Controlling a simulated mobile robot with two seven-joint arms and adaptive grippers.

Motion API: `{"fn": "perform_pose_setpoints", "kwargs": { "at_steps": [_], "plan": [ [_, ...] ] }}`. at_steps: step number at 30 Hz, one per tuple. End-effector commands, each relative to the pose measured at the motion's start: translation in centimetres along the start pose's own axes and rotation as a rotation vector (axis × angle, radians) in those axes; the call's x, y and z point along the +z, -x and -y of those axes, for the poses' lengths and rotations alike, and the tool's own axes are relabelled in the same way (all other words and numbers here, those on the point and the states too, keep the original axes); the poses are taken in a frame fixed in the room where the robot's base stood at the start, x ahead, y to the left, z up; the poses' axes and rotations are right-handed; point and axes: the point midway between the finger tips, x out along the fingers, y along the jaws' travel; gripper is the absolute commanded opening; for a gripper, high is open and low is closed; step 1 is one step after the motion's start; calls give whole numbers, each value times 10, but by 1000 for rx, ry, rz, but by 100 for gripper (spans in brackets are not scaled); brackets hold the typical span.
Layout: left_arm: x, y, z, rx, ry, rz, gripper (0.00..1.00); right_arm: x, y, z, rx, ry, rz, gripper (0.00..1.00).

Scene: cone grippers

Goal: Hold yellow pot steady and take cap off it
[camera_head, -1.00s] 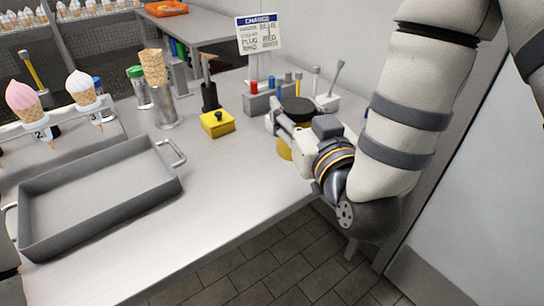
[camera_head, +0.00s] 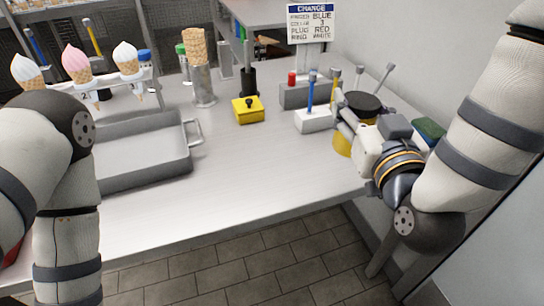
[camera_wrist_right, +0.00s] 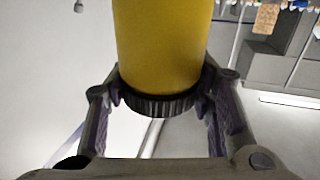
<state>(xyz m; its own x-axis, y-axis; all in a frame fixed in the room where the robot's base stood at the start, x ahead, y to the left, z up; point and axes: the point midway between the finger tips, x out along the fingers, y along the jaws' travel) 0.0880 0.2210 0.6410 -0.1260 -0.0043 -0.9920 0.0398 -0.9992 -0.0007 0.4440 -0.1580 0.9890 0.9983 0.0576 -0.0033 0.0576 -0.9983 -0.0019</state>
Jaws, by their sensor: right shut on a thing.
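The yellow pot (camera_head: 343,144) stands upright near the right end of the steel counter (camera_head: 250,190), partly hidden behind my right gripper. Its round black cap (camera_head: 363,104) sits on top. My right gripper (camera_head: 346,122) reaches it from the right, its fingers on both sides just below the cap. In the right wrist view the yellow body (camera_wrist_right: 163,45) fills the upper middle, with the ribbed dark cap (camera_wrist_right: 158,104) at its lower end. The fingers (camera_wrist_right: 160,92) press both sides near where pot and cap meet. My left arm shows at lower left; its gripper is out of view.
A grey tray (camera_head: 150,185) lies at left, below a rack of ice cream cones (camera_head: 77,64). A small yellow box with a black knob (camera_head: 249,113) and a white block (camera_head: 316,122) stand left of the pot. The counter's front middle is clear.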

Motion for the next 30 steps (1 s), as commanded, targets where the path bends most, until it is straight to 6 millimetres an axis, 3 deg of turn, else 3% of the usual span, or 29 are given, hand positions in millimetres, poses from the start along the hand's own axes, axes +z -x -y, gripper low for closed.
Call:
{"fn": "perform_pose_setpoints", "kwargs": {
  "at_steps": [8,18,21,25,30],
  "plan": [
    [0,0,0,0,0,0,71,-2,-8,68,-187,4,-4,0],
    [0,0,0,0,0,0,71,-25,7,205,-570,16,-11,0],
    [0,0,0,0,0,0,71,-31,14,228,-640,17,-10,0],
    [0,0,0,0,0,1,71,-30,10,232,-669,18,-10,0],
    [1,-1,0,0,0,3,71,-6,-30,199,-667,18,-9,0]
  ]
}}
